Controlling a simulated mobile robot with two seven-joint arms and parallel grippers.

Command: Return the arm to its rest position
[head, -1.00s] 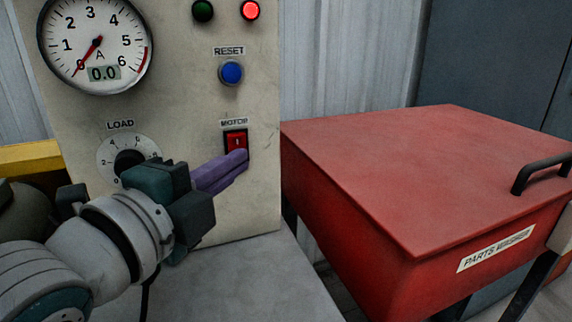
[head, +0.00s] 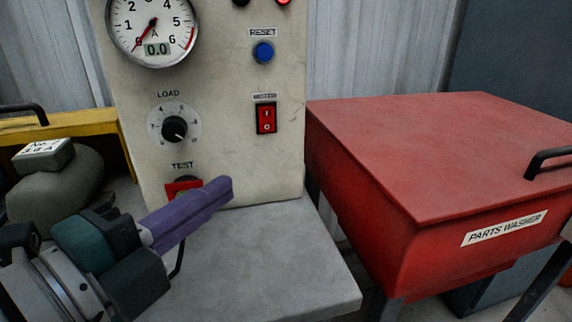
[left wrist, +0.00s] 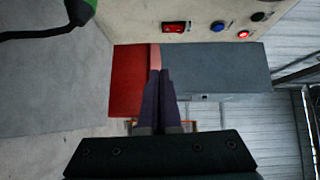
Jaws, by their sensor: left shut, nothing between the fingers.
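My left gripper (head: 222,188) is in the lower left of the head view, its purple fingers together with nothing between them. It is in front of the control panel (head: 225,110), below and to the left of the red motor rocker switch (head: 266,117), and apart from it. Its fingers partly cover the red part under the TEST label (head: 183,166). In the left wrist view the shut fingers (left wrist: 158,80) point away from the camera, and the rocker switch (left wrist: 175,27) shows at the top. My right gripper is not in view.
The red parts washer (head: 440,150) stands to the right of the grey bench top (head: 290,260). A grey-green object with a labelled block (head: 55,180) sits at the left, by a yellow frame (head: 70,125). The gauge (head: 152,30) reads 0.0. The bench's right part is clear.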

